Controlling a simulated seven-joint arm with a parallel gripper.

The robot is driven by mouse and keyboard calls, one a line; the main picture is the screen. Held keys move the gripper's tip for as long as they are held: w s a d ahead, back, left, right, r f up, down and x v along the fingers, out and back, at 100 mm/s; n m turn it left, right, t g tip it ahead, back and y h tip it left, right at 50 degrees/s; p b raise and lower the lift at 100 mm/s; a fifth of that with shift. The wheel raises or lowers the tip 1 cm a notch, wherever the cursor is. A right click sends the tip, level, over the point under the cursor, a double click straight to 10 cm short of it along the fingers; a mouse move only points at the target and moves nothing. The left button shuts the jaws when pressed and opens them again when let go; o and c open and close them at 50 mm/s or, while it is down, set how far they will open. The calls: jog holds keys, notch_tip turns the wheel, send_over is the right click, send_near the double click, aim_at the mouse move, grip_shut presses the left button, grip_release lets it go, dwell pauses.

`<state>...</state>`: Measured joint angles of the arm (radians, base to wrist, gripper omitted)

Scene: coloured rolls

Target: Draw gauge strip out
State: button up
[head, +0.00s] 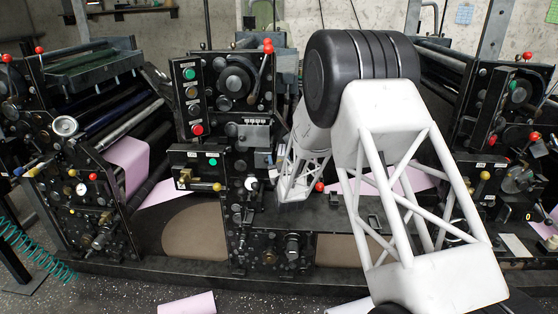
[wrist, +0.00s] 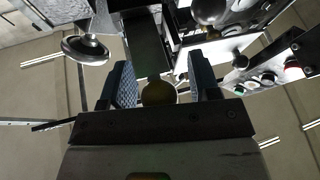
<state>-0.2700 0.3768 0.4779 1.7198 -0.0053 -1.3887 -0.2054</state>
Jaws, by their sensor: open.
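In the wrist view my gripper (wrist: 161,80) is open, its two blue-grey ribbed fingers standing apart. A round, dull yellow knob (wrist: 158,92) shows between the fingers, with a gap visible at its right. A flat dark strip-like piece (wrist: 148,45) rises behind the knob; I cannot tell whether it is the gauge strip or joined to the knob. In the head view my white arm reaches down to the middle machine panel (head: 262,215), and its lower end hides much of the spot there. I cannot make out the gauge strip for certain in the head view.
A control box with coloured buttons (wrist: 268,80) is close on the right in the wrist view, and a round metal disc (wrist: 85,48) is at the left. In the head view, pink sheets (head: 128,165) run through the machine. A pink roll (head: 188,304) lies on the floor.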

grip_shut()
jog(key=s, duration=0.8)
jog(key=shift+a+f, duration=0.15)
jog(key=shift+a, duration=0.1)
jog(key=shift+s, duration=0.1)
jog(key=shift+c, duration=0.5)
grip_release()
jog(key=shift+f, duration=0.1)
jog(key=shift+o, duration=0.5)
jog(key=shift+d, duration=0.1)
jog(key=shift+d+r, duration=0.1)
jog(key=shift+r, duration=0.1)
